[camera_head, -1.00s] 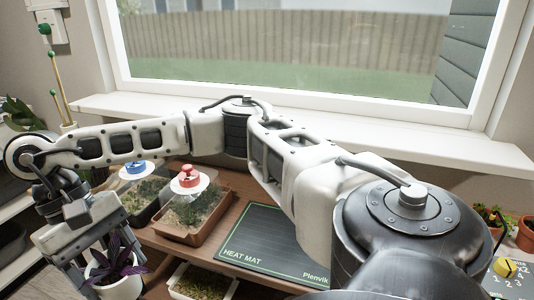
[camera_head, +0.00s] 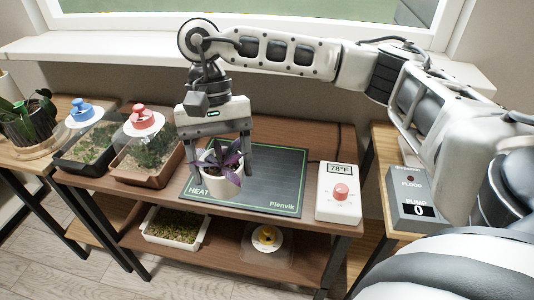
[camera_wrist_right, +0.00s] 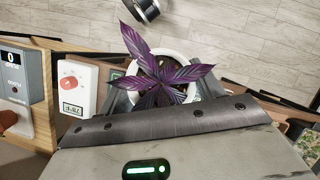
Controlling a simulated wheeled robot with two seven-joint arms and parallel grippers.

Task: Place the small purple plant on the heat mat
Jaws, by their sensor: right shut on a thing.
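The small purple plant (camera_head: 228,165) sits in a white pot (camera_head: 217,187) and has dark purple leaves. My right gripper (camera_head: 220,174) is shut on the pot, with one finger on each side, and holds it upright. The heat mat (camera_head: 284,180) is a dark square with a green border on the brown table. The pot shows over the mat's front left part and covers some of its lettering. I cannot tell whether its base touches the mat. In the right wrist view the purple plant (camera_wrist_right: 163,82) fills the pot's opening. My left gripper is not in view.
A white controller (camera_head: 339,192) with a red knob stands right of the mat, and a grey pump box (camera_head: 412,198) stands farther right. Lidded trays with a red knob (camera_head: 141,117) and a blue knob (camera_head: 82,109) stand left. The mat's right side is bare.

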